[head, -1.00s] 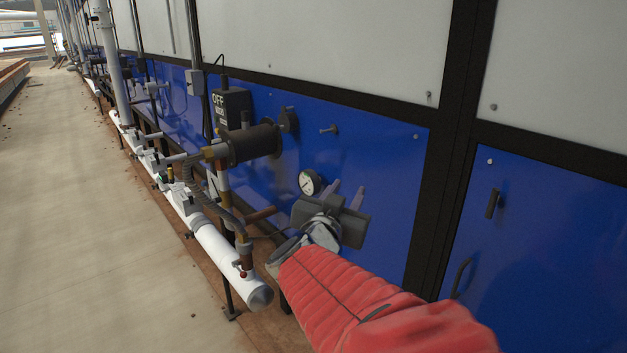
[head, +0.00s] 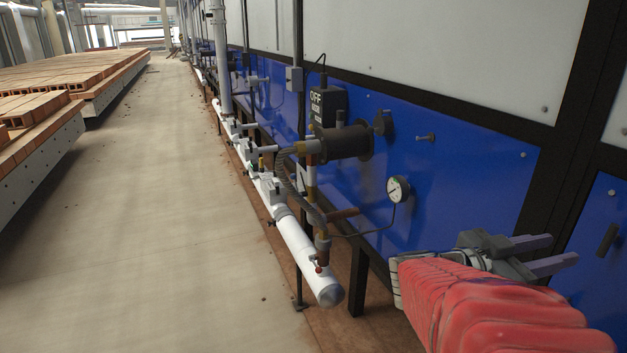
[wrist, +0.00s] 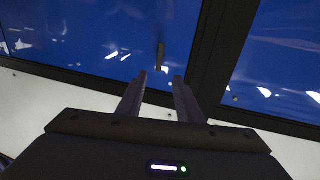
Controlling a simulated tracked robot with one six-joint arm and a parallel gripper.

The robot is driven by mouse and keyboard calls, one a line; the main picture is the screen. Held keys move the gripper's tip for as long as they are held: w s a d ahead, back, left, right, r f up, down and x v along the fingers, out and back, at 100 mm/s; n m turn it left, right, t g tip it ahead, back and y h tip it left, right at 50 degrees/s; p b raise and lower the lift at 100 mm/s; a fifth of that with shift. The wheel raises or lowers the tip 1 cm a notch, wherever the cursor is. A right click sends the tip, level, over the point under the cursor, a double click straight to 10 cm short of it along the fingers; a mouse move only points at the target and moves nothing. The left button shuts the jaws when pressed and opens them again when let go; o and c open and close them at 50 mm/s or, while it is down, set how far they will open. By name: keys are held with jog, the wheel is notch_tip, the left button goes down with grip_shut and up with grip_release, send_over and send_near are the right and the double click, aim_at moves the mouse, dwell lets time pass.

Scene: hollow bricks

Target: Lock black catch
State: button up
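The black catch (head: 607,240) is a short dark bar on the blue door at the right edge of the head view. It stands slightly tilted there. In the wrist view, a dark upright bar (wrist: 160,56) that looks like the same catch shows on blue, just beyond and between the fingertips. My gripper (head: 564,249) is open and empty, with its two fingers apart and pointing right toward the door. It also shows in the wrist view (wrist: 159,79). It appears apart from the catch; the exact gap cannot be told.
A black frame post (head: 562,150) stands beside the door. Left of my gripper are a pressure gauge (head: 398,189), a dark cylindrical burner (head: 343,142) and a white pipe (head: 305,250). Stacked bricks (head: 60,90) lie far left. The concrete floor (head: 170,230) between is clear.

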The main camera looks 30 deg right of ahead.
aim_at(606, 238)
jog(key=shift+x, duration=6.75)
jog(key=shift+c, duration=0.2)
grip_shut()
